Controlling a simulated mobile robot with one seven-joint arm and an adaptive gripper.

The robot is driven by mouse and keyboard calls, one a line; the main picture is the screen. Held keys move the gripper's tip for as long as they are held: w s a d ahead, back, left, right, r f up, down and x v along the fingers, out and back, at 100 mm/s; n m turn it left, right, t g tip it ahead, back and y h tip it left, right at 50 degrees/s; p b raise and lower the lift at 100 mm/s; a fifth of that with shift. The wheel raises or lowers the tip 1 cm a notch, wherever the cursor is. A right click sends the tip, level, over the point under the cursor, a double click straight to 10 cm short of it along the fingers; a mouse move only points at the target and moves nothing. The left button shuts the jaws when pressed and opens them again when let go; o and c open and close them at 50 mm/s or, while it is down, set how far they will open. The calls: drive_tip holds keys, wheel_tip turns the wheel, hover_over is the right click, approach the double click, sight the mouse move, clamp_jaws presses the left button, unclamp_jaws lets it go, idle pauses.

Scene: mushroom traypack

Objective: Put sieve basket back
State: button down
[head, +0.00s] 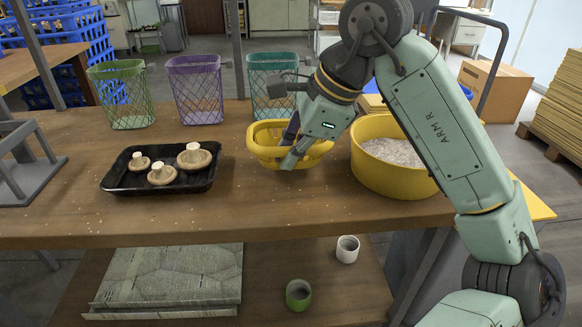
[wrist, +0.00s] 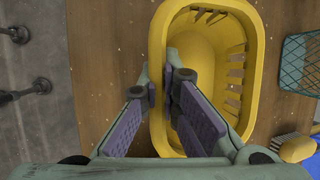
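The yellow oval sieve basket (head: 316,153), with slots in its wall, is at the middle of the table, left of the large yellow tub. In the wrist view the basket (wrist: 256,62) fills the upper right. My gripper (head: 288,164) is at the basket's near side, pointing down. In the wrist view my gripper (wrist: 162,84) has one purple-padded finger outside the basket and one inside. The fingertips close in on the rim between them. The contact itself is partly hidden. I cannot tell whether the basket's base touches the table.
The yellow tub (head: 380,180) holds pale grains. A black tray (head: 118,184) with three mushrooms lies to the left. Green (head: 122,95), purple (head: 195,90) and teal (head: 270,88) mesh baskets stand along the back edge. Bare table lies between tray and sieve basket.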

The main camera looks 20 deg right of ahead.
sight(282, 184)
drive_tip(key=shift+f, duration=1.45)
drive_tip(key=shift+f, duration=0.1)
drive_tip(key=shift+f+b, duration=0.15)
drive_tip(key=shift+b, duration=0.2)
drive_tip(key=c, duration=1.8)
unclamp_jaws()
drive_tip(key=shift+r+p, duration=0.35)
drive_tip(key=shift+r, duration=0.1)
drive_tip(key=p+v, duration=0.1)
drive_tip(key=v, duration=1)
drive_tip(key=shift+s+r, duration=0.25)
drive_tip(key=shift+d, duration=0.15)
